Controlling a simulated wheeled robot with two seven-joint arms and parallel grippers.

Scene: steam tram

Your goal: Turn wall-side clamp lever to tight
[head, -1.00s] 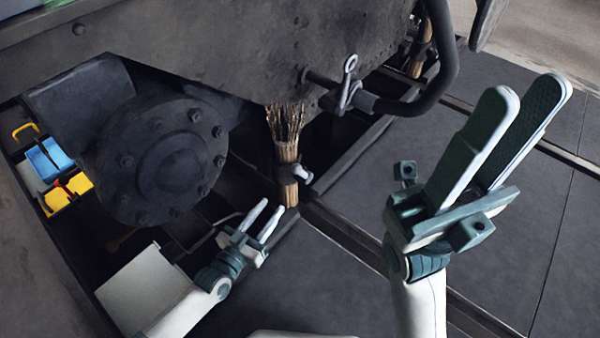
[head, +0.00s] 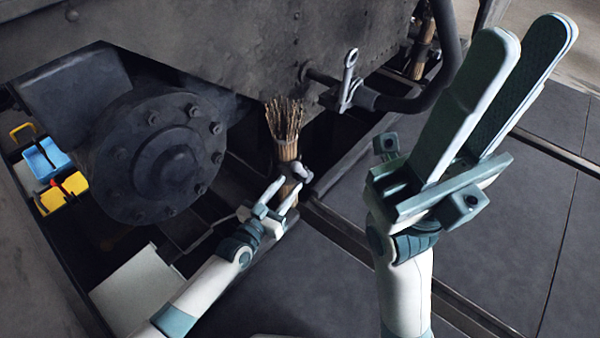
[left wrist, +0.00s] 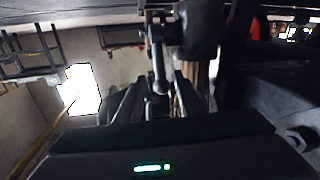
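A small pale grey lever with a rounded end (head: 301,172) sticks out beside a bundled twig broom (head: 286,130) under the dark tram body. In the left wrist view the lever (left wrist: 159,70) hangs down between my finger tips, with no clear contact visible. My left gripper (head: 284,190) is open just below and left of the lever. A second lever with an eye end (head: 349,68) stands upright at the hose coupling, higher up. I cannot tell which lever the task calls wall-side. My right gripper (head: 530,38) is open and empty, raised at the right.
A round bolted flange (head: 165,160) bulges out left of the broom. A dark curved hose (head: 425,95) hangs at upper right. Yellow and blue boxes (head: 48,160) lie at far left. Dark floor plates (head: 500,220) are clear at right.

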